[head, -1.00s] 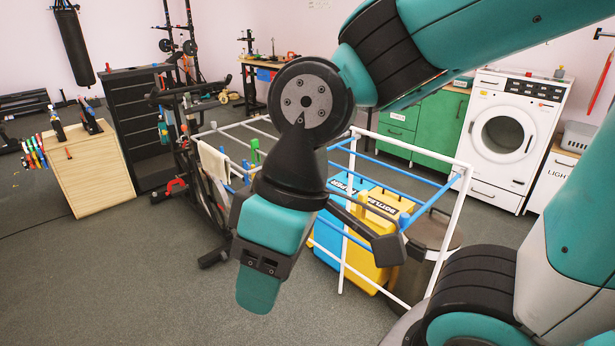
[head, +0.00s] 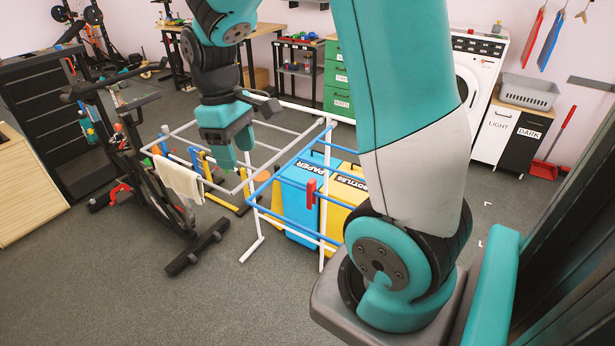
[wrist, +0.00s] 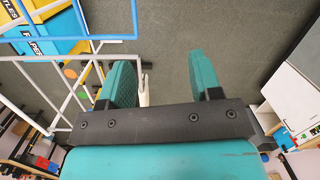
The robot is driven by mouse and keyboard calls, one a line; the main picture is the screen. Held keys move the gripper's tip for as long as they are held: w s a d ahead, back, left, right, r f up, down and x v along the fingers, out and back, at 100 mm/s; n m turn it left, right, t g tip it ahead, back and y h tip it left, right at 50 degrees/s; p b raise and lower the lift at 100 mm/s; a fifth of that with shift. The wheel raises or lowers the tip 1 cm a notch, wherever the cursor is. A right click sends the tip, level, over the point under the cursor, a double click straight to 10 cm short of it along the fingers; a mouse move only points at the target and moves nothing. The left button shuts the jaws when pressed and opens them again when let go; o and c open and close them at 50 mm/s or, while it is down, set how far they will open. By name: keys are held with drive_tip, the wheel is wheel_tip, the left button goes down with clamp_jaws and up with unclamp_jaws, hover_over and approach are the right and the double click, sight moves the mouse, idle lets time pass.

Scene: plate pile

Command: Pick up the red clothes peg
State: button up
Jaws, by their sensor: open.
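The red clothes peg (head: 311,192) is upright on a blue rail of the white-framed drying rack (head: 283,178), in front of the blue and yellow bins. I cannot make it out in the wrist view. My gripper (head: 229,163) points down over the grey rails of the rack, to the left of the peg and apart from it. In the wrist view my gripper (wrist: 163,78) is open, its two teal fingers wide apart. A narrow pale piece shows beside the left finger; I cannot tell what it is.
A pale cloth (head: 180,180) hangs at the rack's left end, beside an exercise bike (head: 150,190). A blue bin (head: 298,205) and a yellow bin (head: 345,192) stand behind the blue rails. The floor in front (head: 200,300) is clear.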

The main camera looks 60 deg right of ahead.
sight(312, 180)
drive_tip(key=d+m+g+p, duration=0.2)
drive_tip(key=d+g+p, duration=0.15)
drive_tip(key=d, duration=1.15)
drive_tip(key=shift+m+t+h, duration=0.25)
drive_tip(key=shift+m+h, duration=0.05)
drive_tip(key=p+x, duration=0.1)
drive_tip(key=x, duration=0.5)
drive_tip(key=p+x, duration=0.2)
drive_tip(key=x, duration=0.4)
drive_tip(key=shift+w+f, duration=0.1)
drive_tip(key=shift+f, duration=0.35)
drive_tip(key=shift+p+x, duration=1.55)
drive_tip(key=shift+x, duration=1.3)
drive_tip(key=shift+d, duration=0.2)
drive_tip(key=shift+c, duration=0.4)
drive_tip(key=c, duration=0.9)
